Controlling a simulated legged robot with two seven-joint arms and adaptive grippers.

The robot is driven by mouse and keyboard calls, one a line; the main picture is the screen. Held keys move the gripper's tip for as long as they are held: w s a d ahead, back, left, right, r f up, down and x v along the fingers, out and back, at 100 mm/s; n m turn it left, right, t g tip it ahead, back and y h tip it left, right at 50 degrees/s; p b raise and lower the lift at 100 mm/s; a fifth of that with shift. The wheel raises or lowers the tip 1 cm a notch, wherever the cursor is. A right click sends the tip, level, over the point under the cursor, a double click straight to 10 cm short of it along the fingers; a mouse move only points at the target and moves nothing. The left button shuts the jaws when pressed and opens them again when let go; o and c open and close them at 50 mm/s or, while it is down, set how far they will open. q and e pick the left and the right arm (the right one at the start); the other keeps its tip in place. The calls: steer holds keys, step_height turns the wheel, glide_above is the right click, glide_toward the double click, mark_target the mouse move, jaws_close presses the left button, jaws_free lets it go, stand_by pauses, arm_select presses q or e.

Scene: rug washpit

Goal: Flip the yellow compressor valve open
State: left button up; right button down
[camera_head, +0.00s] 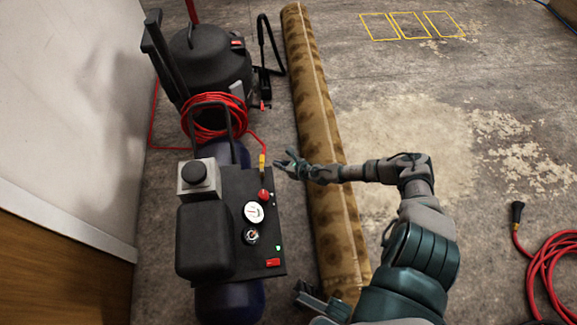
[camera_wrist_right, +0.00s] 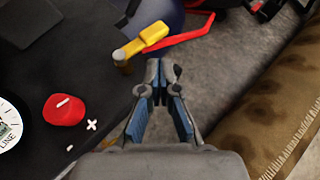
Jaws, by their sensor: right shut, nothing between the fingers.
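The yellow valve lever (camera_head: 262,161) sits at the compressor's right edge, above the red knob (camera_head: 264,195). In the right wrist view the yellow lever (camera_wrist_right: 142,41) slants up and right from a brass-coloured stem (camera_wrist_right: 121,57). My right gripper (camera_head: 281,163) is just to the right of the lever in the head view. In the wrist view its fingers (camera_wrist_right: 161,72) are shut and empty, below and right of the lever, with a visible gap between. The compressor's black panel (camera_head: 233,185) carries the valve.
A rolled brown rug (camera_head: 318,110) lies along the floor beneath my right forearm. A red hose (camera_head: 213,118) is coiled on the compressor, with a black vacuum-like machine (camera_head: 205,62) behind. A white wall (camera_head: 70,110) stands at left.

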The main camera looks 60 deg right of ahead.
steer(key=v, duration=0.7)
steer(key=shift+s, duration=0.15)
steer(key=shift+a, duration=0.1)
